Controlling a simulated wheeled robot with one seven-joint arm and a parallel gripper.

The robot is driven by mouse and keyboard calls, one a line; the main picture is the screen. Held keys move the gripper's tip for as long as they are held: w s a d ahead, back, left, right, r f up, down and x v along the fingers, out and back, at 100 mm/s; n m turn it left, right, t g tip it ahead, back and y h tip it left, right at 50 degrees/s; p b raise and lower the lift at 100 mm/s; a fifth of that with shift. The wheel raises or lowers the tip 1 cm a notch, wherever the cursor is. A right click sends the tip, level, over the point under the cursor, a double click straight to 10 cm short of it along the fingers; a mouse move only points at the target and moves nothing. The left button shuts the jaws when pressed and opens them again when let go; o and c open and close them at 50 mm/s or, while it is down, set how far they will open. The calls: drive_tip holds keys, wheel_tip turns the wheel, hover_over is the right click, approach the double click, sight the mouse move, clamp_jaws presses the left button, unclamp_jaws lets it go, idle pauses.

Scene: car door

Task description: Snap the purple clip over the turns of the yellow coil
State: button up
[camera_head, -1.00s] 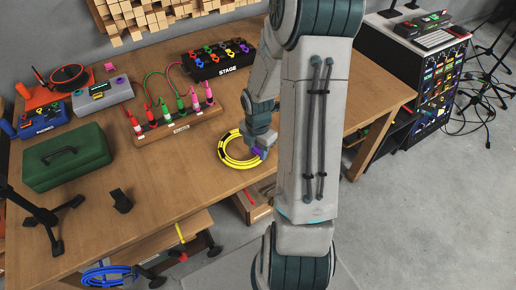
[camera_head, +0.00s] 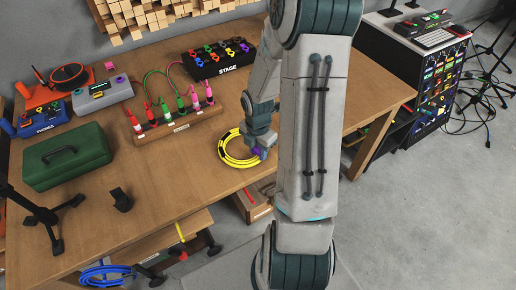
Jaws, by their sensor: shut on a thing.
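The yellow coil (camera_head: 228,157) lies flat on the wooden table near its front edge, just left of my arm. The purple clip (camera_head: 256,152) is a small purple patch at the coil's right side. My gripper (camera_head: 259,147) points down at that side of the coil and is shut on the purple clip. My arm hides part of the coil's right side. I cannot tell whether the clip is around the turns or only touching them.
A cable rack (camera_head: 178,122) with several coloured plugs stands behind the coil. A black STAGE box (camera_head: 220,60) is farther back. A green toolbox (camera_head: 67,157) and a small black holder (camera_head: 121,199) are at the left. The table between them and the coil is clear.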

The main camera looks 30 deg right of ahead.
drive_tip(key=shift+f+b, duration=0.45)
drive_tip(key=shift+f, duration=0.35)
drive_tip(key=o, duration=1)
wheel_tip(320, 180, up, 14)
drive_tip(key=shift+f+p, duration=0.1)
drive_tip(key=shift+p, duration=1.1)
